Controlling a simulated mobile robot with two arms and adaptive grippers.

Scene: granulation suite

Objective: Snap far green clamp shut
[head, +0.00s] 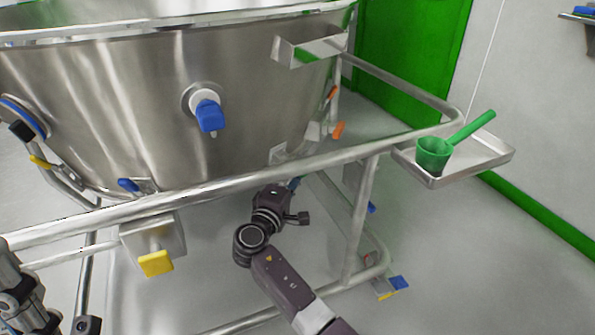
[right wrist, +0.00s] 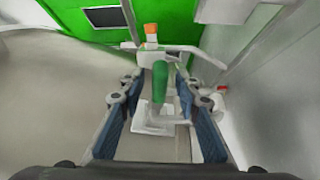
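The green clamp handle (right wrist: 160,85) stands upright in the right wrist view, in the middle of the picture. My right gripper (right wrist: 162,118) is open, with one blue-padded finger on each side of the handle. I see gaps between the pads and the handle. A white clamp part (right wrist: 153,115) lies below the handle, and an orange-tipped part (right wrist: 151,34) rises behind it. In the head view, my right gripper (head: 294,183) is mostly hidden behind the steel rail, and I cannot make out the green clamp. Grey parts at the lower left seem to be my left arm; its fingers are unclear.
A large steel vessel (head: 110,90) fills the left, with a blue-handled valve (head: 209,115). A steel rail (head: 220,188) crosses above my right arm. Orange-handled clamps (head: 338,130) sit beyond it. A tray (head: 480,158) with a green scoop (head: 433,153) is at right.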

